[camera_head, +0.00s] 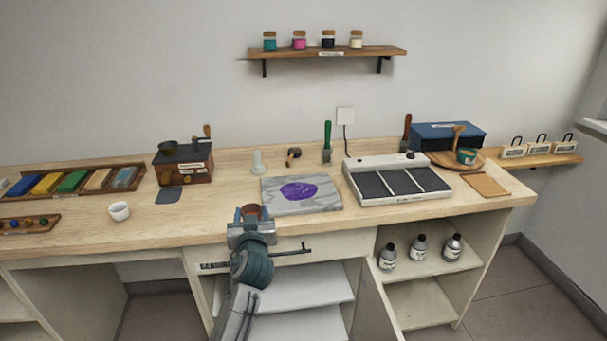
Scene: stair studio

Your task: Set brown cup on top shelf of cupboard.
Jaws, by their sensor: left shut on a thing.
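My left gripper (250,214) is shut on the brown cup (251,210) at the front edge of the workbench, left of centre. Only the cup's upper part shows between the fingers; the rest is hidden by the gripper. I cannot tell whether the cup touches the bench. Below the worktop on the right is an open cupboard (418,284) with two levels. My right gripper is not in view.
Light shelves or drawers (318,288) stand out below the bench, left of an upright panel (376,305). A marbled slab (301,194) with a purple patch lies behind the gripper. A white cup (119,211) stands to the left. A device with dark panels (397,180) stands at right.

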